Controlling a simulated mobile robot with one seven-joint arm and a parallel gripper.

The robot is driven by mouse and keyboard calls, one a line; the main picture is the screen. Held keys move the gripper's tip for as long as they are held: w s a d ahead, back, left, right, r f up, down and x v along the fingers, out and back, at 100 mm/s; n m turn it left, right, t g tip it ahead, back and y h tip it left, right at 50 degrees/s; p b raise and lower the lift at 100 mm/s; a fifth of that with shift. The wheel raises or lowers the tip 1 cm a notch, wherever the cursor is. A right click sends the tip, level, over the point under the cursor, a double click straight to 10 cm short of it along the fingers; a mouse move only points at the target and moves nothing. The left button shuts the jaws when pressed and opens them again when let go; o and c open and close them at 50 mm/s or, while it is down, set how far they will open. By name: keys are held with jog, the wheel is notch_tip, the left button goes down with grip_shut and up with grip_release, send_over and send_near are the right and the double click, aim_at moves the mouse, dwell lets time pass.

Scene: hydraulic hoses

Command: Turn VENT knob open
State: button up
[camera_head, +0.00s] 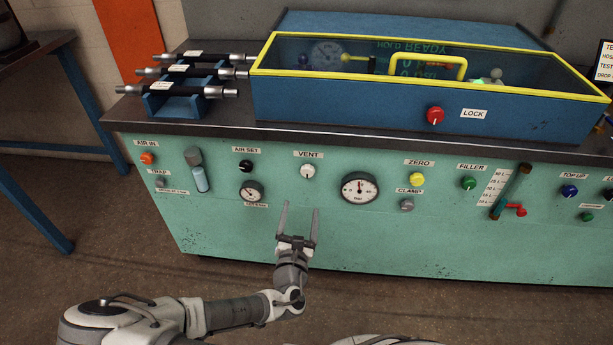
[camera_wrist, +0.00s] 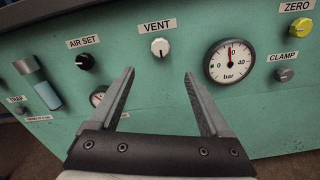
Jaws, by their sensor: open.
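The VENT knob (camera_head: 308,171) is a round white knob on the green front panel, under the VENT label (camera_head: 309,154). In the wrist view my gripper's two fingers (camera_wrist: 158,74) point toward the panel. Nothing hides the knob.
The black AIR SET knob (camera_head: 246,166) and a small gauge (camera_head: 252,191) are left of VENT. A large bar gauge (camera_head: 360,189) is to the right, then the yellow ZERO knob (camera_head: 417,179) and grey CLAMP knob (camera_head: 407,204). The dark worktop edge (camera_head: 330,134) overhangs above.

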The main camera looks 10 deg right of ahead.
aim_at(307, 174)
jog(key=b+x, duration=0.1)
jog(key=x, duration=1.3)
jog(key=shift+w+f, duration=0.1)
grip_shut()
jog(key=shift+b, duration=0.3)
